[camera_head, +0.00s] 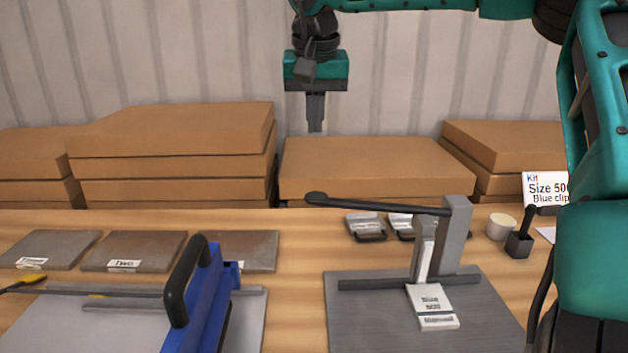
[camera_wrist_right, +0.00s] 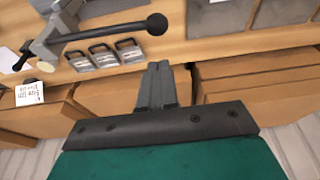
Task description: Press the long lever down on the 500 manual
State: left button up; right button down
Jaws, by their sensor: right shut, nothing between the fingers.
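The 500 manual is a grey press (camera_head: 455,235) on a dark grey base plate (camera_head: 380,310), with a white "Size 500 Manual" label block (camera_head: 432,305) at its front. Its long black lever (camera_head: 380,203) reaches left from the post, nearly level, and ends in a round knob. The lever also shows in the right wrist view (camera_wrist_right: 110,32). My right gripper (camera_head: 315,127) is shut and empty, pointing down above and beyond the lever knob, apart from it. Its closed fingers show in the wrist view (camera_wrist_right: 157,80). My left gripper is not in view.
A blue press with a black handle (camera_head: 185,280) stands at front left. Labelled grey plates (camera_head: 135,251) lie behind it. Cardboard boxes (camera_head: 375,165) are stacked beyond the wooden table.

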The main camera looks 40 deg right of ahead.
send_near(314, 196)
jog(key=b+x, duration=0.1)
jog(key=x, duration=0.4)
jog(key=shift+w+d, duration=0.2)
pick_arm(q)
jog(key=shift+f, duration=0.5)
pick_arm(e)
jog(key=shift+f, duration=0.7)
